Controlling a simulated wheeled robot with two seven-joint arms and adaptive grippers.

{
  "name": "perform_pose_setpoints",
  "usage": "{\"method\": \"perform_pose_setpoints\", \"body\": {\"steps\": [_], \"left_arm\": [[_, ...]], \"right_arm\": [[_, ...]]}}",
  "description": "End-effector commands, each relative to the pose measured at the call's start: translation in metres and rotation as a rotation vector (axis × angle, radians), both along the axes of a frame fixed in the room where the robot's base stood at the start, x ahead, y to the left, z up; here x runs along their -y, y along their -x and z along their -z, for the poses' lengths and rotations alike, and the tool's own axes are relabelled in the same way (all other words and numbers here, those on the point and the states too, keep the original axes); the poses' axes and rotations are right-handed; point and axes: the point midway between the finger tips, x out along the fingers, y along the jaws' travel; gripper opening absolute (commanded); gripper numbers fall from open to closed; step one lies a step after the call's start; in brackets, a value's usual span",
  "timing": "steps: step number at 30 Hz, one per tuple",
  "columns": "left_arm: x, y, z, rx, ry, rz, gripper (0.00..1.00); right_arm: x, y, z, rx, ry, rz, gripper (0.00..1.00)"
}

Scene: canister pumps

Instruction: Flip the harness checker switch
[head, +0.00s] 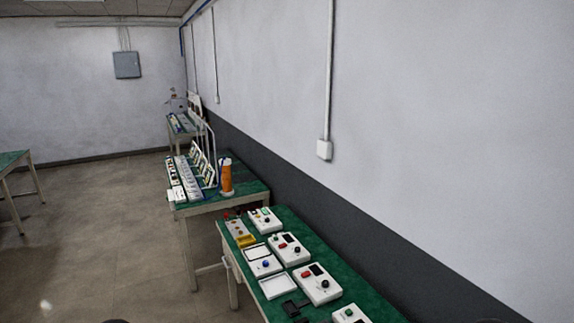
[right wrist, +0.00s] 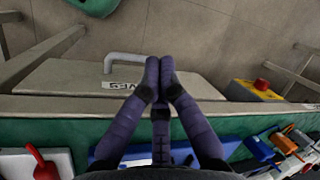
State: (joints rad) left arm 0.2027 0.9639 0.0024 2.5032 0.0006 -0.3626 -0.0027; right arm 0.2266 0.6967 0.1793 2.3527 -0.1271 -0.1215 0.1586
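My right gripper (right wrist: 160,68) is shut and empty in the right wrist view, its purple fingertips together. It is over the front edge of a green-topped bench (right wrist: 80,133), in front of a drawer with a pale handle. A red lever (right wrist: 45,166) on a white box sits at the lower left of that view, apart from the fingers. I cannot tell whether it is the harness checker's switch. In the head view, several white boxes with knobs and buttons, such as one with a dark display (head: 318,285), stand on the near bench; none is readable as the harness checker. My left gripper is not in view.
A yellow box with a red button (right wrist: 258,90) is right of the fingers. Blue and white parts (right wrist: 285,150) lie on the bench at lower right. In the head view, an orange cylinder (head: 226,180) stands on the bench behind. Open floor (head: 120,240) lies to the left.

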Motion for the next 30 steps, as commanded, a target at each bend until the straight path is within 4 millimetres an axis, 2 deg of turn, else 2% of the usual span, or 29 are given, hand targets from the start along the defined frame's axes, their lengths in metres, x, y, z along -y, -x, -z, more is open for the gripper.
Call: {"method": "perform_pose_setpoints", "body": {"steps": [1, 3, 9, 14, 30], "left_arm": [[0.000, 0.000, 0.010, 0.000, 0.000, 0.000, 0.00], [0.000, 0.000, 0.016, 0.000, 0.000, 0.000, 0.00], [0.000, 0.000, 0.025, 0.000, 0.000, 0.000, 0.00], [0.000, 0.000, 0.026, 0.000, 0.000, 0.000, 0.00], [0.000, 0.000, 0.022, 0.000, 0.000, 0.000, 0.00]], "right_arm": [[-0.008, 0.010, 0.019, -0.005, -0.003, -0.013, 0.00], [-0.015, 0.019, 0.033, 0.000, -0.002, -0.025, 0.00], [-0.025, 0.036, 0.059, 0.014, 0.011, -0.050, 0.00], [-0.027, 0.040, 0.064, 0.018, 0.017, -0.057, 0.00], [-0.026, 0.040, 0.060, 0.019, 0.017, -0.055, 0.00]]}}
